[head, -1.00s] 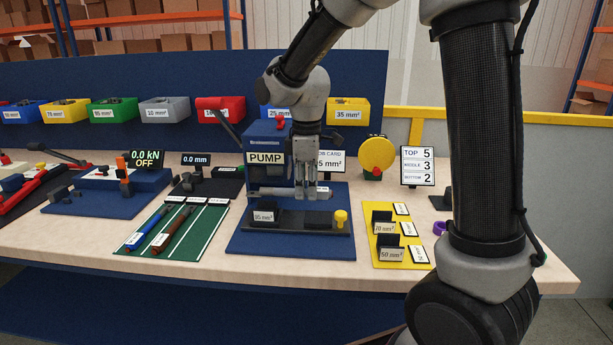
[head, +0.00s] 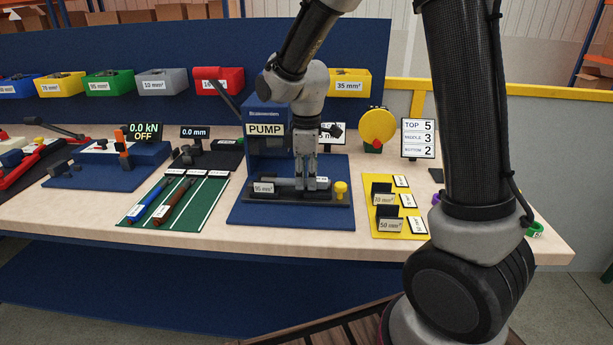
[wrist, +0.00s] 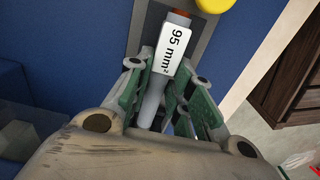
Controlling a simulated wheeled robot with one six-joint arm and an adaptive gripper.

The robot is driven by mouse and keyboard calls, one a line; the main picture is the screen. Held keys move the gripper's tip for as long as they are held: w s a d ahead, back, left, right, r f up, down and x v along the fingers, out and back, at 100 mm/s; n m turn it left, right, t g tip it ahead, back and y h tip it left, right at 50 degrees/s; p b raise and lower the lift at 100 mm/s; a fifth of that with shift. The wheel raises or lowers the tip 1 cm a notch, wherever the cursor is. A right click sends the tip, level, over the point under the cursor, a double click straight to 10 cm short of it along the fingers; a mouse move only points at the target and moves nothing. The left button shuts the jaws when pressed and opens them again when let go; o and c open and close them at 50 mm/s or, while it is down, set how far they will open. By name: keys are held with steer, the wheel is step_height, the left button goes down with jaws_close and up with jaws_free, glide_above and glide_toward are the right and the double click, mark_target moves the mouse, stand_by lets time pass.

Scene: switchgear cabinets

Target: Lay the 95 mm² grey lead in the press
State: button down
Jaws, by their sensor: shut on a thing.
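The grey lead (wrist: 152,103) shows in the wrist view between the fingers of my gripper (wrist: 165,100), with a white "95 mm²" tag (wrist: 171,48) and a copper-coloured end beyond it. In the head view my gripper (head: 306,186) points down over the press (head: 290,199), a dark bed on a blue base plate with a "95 mm²" label at its left. The lead (head: 286,182) lies level along the bed, at or just above it; I cannot tell whether it touches. My gripper is shut on the lead.
A yellow knob (head: 341,190) stands at the bed's right end. The blue PUMP housing (head: 266,130) rises close behind. A green mat (head: 178,200) with a blue and a brown lead lies left. A yellow die tray (head: 397,210) stands right.

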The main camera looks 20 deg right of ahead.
steer(key=shift+w+a+f, duration=0.1)
steer(key=shift+w+a, duration=0.05)
steer(key=shift+a, duration=0.2)
stand_by(0.4)
steer(key=c, duration=1.2)
jaws_free()
step_height(320, 180, up, 12)
steer(key=s+d+r+m+t, duration=0.1)
steer(key=s+d+m, duration=0.3)
steer(key=s, duration=0.3)
steer(key=s+d+r+m+t, duration=0.1)
steer(key=s+d+m+t, duration=0.1)
steer(key=s+d+m, duration=0.3)
steer(key=s+d+r+m+t, duration=0.1)
steer(key=s+d+m, duration=0.3)
steer(key=s, duration=0.6)
steer(key=shift+s+d+r+m, duration=0.1)
steer(key=shift+d+r+m, duration=0.05)
steer(key=shift+d, duration=0.5)
steer(key=shift+s+d+r+m, duration=0.1)
steer(key=shift+d+m, duration=0.05)
steer(key=shift+d, duration=0.5)
